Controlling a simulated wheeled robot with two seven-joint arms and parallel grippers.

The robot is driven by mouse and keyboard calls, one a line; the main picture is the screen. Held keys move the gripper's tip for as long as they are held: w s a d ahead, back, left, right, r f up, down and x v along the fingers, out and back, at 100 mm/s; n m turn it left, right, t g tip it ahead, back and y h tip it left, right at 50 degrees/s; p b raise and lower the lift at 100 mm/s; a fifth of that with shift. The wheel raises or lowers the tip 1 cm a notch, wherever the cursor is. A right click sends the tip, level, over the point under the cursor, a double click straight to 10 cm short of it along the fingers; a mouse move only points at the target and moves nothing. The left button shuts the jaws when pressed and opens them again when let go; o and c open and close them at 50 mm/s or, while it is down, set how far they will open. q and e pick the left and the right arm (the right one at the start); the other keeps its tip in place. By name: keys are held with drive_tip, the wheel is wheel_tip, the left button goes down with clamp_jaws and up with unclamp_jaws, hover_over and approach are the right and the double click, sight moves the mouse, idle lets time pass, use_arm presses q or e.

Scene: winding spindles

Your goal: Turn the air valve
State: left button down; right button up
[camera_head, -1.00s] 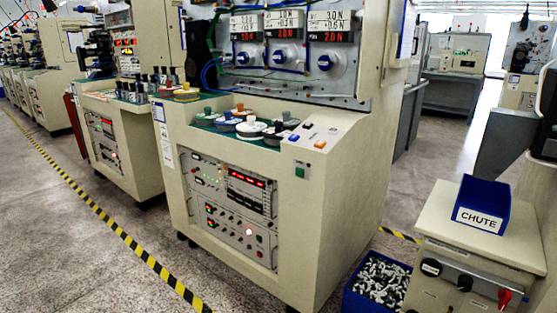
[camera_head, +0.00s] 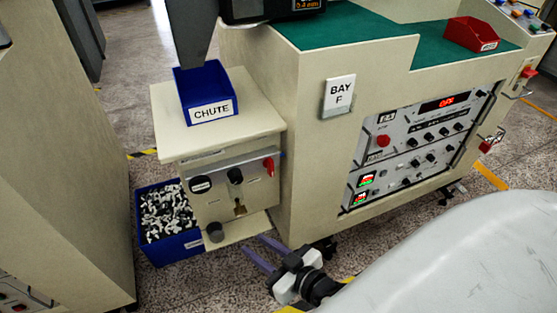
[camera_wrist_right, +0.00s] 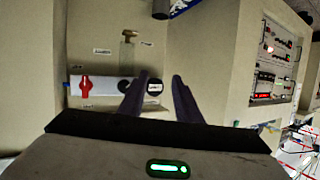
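A cream cabinet (camera_head: 160,105) carries a metal control panel (camera_head: 217,184). The small labels are unreadable, so I cannot tell which control is the air valve. A brass fitting (camera_head: 240,211) and a dark round knob (camera_head: 214,232) sit lower. My right gripper (camera_head: 260,251) is below and in front of the panel, fingers apart and empty. In the right wrist view its fingers (camera_wrist_right: 161,80) point toward the panel, with the red handle (camera_wrist_right: 85,87) to their left. My left gripper is out of view.
A blue CHUTE bin (camera_head: 207,92) stands on the cabinet. A blue crate (camera_head: 172,247) of small metal parts sits on the floor to its left. A large machine with a BAY F sign (camera_head: 338,94) and a red tray (camera_head: 472,35) stands close on the right.

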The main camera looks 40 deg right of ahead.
sight(272, 167)
drive_tip(key=w+d+r+m+t+h, duration=0.2)
drive_tip(key=w+d+h, duration=0.1)
drive_tip(key=d, duration=0.3)
drive_tip(key=w+d+r+m+t+h, duration=0.2)
drive_tip(key=w+d+r+h, duration=0.1)
drive_tip(key=d, duration=0.4)
drive_tip(key=w, duration=0.2)
drive_tip(key=w+d+b, duration=0.1)
drive_tip(key=w, duration=0.2)
drive_tip(key=w+d, duration=0.1)
drive_tip(key=w, duration=0.2)
drive_tip(key=shift+w+d+f+b, duration=0.15)
drive_tip(key=shift+w+b, duration=0.1)
drive_tip(key=shift+b, duration=0.05)
drive_tip(key=shift+w+d, duration=0.15)
drive_tip(key=shift+w, duration=0.45)
clamp_jaws()
